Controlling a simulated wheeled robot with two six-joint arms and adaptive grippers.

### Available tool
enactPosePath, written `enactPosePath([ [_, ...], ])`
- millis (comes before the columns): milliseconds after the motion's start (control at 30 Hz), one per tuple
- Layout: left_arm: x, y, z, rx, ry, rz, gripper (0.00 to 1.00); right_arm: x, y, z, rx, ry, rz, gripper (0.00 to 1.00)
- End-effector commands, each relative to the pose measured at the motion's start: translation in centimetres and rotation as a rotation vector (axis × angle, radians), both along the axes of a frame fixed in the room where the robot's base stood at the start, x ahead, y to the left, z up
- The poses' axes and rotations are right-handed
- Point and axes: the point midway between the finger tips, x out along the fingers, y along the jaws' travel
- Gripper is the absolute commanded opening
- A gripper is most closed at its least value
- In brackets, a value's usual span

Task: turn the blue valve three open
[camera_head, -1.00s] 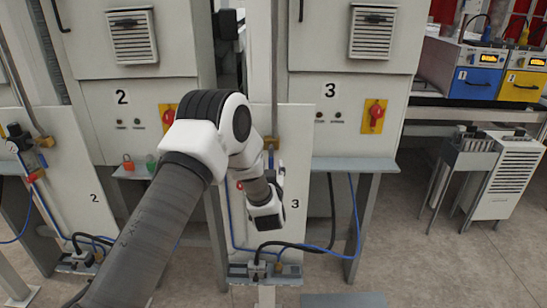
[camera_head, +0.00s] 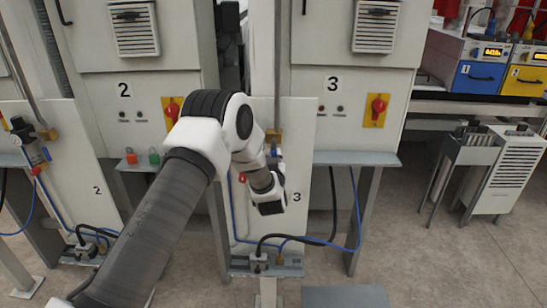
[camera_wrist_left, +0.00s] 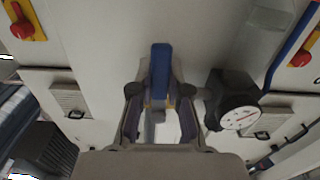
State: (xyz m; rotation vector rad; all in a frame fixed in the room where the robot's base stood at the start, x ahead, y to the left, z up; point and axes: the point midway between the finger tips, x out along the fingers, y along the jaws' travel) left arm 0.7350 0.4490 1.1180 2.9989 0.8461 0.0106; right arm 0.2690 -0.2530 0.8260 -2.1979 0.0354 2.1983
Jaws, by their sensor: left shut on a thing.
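The blue valve three handle (camera_wrist_left: 160,68) is a flat blue lever in the left wrist view. My left gripper (camera_wrist_left: 160,100) is shut on it, with a dark finger on each side of the lever. In the head view my left arm reaches to the panel marked 3 (camera_head: 299,222). There its wrist covers the valve, and the fingertips are hidden. My right gripper is not in view.
A round pressure gauge (camera_wrist_left: 239,117) sits close to the right of the fingers. Red rotary switches (camera_head: 377,107) are on the cabinets. Blue and black hoses (camera_head: 340,245) hang below panel 3. A grey stand (camera_head: 466,160) is at right.

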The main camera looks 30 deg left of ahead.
Motion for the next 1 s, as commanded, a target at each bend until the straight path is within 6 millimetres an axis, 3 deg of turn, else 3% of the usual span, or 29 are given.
enactPosePath([
  [367,0.6,-0.8,-0.4,-0.174,-0.11,-0.001,0.0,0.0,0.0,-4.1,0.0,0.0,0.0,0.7],
  [1000,1.8,-2.9,0.9,-0.687,-0.425,-0.002,0.0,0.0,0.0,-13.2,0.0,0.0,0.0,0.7],
])
